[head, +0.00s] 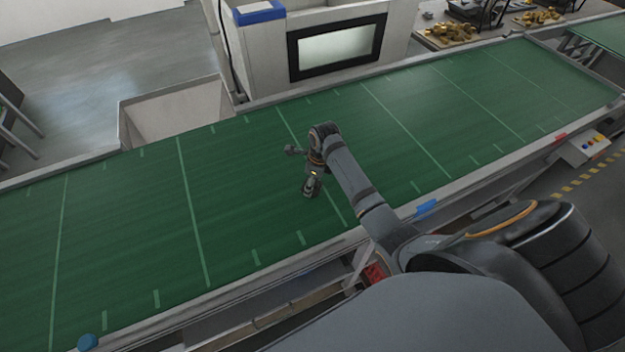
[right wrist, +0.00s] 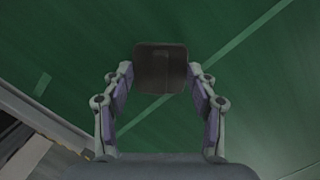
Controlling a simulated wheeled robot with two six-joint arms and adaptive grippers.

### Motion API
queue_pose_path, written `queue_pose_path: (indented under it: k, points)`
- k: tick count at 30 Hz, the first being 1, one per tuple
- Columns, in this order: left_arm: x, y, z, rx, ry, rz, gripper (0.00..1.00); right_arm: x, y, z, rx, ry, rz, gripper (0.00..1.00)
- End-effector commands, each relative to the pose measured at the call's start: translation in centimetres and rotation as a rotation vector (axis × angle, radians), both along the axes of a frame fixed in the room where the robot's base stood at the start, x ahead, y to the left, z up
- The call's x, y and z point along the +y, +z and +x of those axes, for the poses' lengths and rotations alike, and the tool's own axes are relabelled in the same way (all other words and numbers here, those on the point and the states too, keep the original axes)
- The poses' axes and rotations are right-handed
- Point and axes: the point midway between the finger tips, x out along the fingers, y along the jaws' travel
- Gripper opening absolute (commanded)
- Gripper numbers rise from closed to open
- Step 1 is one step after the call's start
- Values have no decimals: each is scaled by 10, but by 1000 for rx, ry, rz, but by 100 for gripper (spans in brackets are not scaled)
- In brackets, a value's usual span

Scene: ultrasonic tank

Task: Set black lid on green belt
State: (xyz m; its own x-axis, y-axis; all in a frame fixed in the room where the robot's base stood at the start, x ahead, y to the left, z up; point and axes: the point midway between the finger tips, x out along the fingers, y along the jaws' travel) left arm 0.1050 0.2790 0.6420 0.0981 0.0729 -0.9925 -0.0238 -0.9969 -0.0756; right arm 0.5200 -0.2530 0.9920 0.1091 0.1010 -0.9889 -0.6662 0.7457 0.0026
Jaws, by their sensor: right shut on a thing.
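The black lid (right wrist: 160,68) shows in the right wrist view as a dark, rounded square between the fingertips of my right gripper (right wrist: 160,85). The gripper is shut on it, with a finger against each side. In the head view my right gripper (head: 311,187) is over the middle of the green belt (head: 240,170), and the lid is hard to make out there. The belt fills most of the background in the right wrist view (right wrist: 60,40). I cannot tell whether the lid touches the belt. My left gripper is not in view.
The belt is clear around my right arm, with pale green marking lines. A metal rail (head: 280,262) runs along its near edge. A machine with a window (head: 338,50) and an open grey bin (head: 175,110) stand beyond it. Brass-coloured parts (head: 450,32) lie at the back right.

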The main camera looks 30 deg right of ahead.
Motion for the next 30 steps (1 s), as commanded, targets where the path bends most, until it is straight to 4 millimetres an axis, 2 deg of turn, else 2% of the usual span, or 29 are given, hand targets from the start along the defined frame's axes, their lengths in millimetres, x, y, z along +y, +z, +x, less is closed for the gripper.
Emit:
queue_pose_path:
  k: [1,11,12,17,26,30]
  points:
    - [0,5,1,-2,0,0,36,0,0,0,-1,0,0,13]
    - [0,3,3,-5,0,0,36,0,-6,1,-3,0,0,13]
    - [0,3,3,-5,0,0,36,0,-7,0,-1,-1,0,61]
    - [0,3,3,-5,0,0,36,0,-7,0,-1,-1,0,81]
    - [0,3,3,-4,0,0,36,0,-6,0,-2,-1,-1,81]
    - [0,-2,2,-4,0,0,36,-2,7,0,-6,0,-1,81]
